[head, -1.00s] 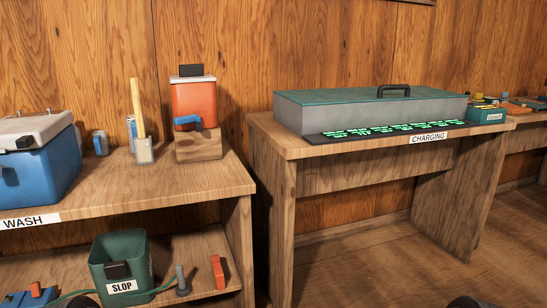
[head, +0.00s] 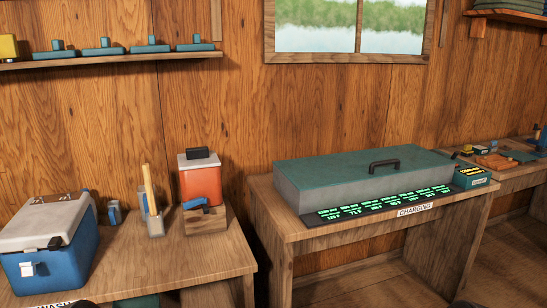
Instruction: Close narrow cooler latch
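A blue cooler (head: 50,265) with a pale grey lid (head: 42,220) stands on the wash bench at the left in the head view. The lid lies down over the body. I cannot tell from here whether either latch is fastened. Neither gripper's fingers show in the head view.
An orange jug (head: 200,183) on a wooden block and a brush with a yellow handle (head: 150,190) stand right of the cooler. The bench (head: 170,260) is bare in front of them. A charging bench (head: 350,239) with a grey-green case (head: 350,170) stands to the right.

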